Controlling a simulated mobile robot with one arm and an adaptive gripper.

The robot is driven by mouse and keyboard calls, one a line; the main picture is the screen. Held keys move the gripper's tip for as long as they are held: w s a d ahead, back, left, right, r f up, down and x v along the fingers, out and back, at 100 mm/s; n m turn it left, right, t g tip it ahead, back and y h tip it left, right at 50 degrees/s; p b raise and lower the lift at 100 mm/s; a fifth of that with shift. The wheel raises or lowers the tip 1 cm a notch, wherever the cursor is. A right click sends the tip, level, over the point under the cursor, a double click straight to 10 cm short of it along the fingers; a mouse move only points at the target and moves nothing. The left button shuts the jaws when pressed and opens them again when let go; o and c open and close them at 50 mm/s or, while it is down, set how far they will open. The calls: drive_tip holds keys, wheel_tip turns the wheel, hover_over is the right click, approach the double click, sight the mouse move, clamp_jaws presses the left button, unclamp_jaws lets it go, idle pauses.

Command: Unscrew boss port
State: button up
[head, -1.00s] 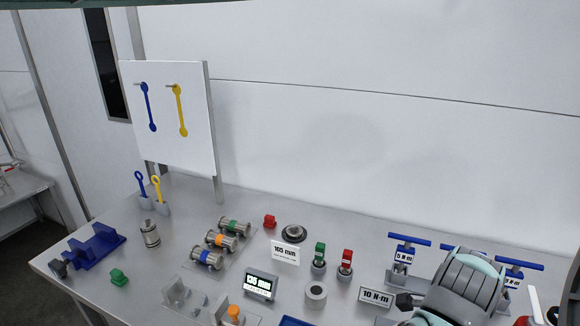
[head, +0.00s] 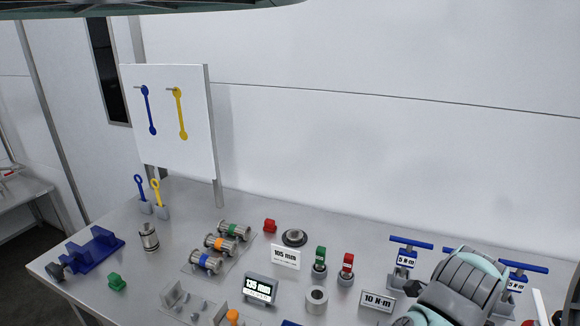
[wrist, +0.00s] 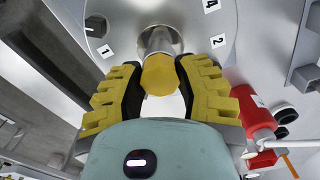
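In the wrist view, a short metal boss port (wrist: 160,42) with a yellow-amber round end stands out from a round grey metal plate (wrist: 190,18). The plate has white labels reading 1, 2 and 4. My gripper (wrist: 160,72) has yellow ridged fingers, one on each side of the port's amber end. The fingertips are spread by about the width of that end. Whether they press on it cannot be told. The port and my fingers are not recognisable in the head view, where part of my grey and teal arm (head: 458,290) shows at the lower right.
A red cylinder (wrist: 254,115) is close right of my fingers in the wrist view. In the head view, the metal table (head: 110,225) holds colour-banded spools (head: 220,243), a blue stand (head: 95,250) and blue T-handled tools (head: 408,252). A white board (head: 170,140) carries blue and yellow wrenches.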

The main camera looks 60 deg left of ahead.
clamp_jaws()
drive_tip(key=n+p, duration=0.1)
drive_tip(key=n, duration=0.1)
drive_tip(key=shift+r+n+p, duration=0.2)
drive_tip(key=shift+n+p, duration=0.1)
drive_tip(key=shift+n, duration=0.1)
drive_tip(key=n, duration=0.2)
drive_tip(key=shift+w+f+n, duration=0.1)
drive_tip(key=shift+f+n, duration=0.1)
drive_tip(key=shift+n, duration=0.1)
drive_tip(key=shift+p, duration=0.3)
drive_tip(key=shift+r+n+p, duration=0.2)
drive_tip(key=shift+n+p, duration=0.5)
drive_tip(key=shift+n, duration=0.5)
drive_tip(key=shift+a+f+n+p, duration=0.15)
drive_tip(key=shift+n+p, duration=0.15)
drive_tip(key=shift+n, duration=1)
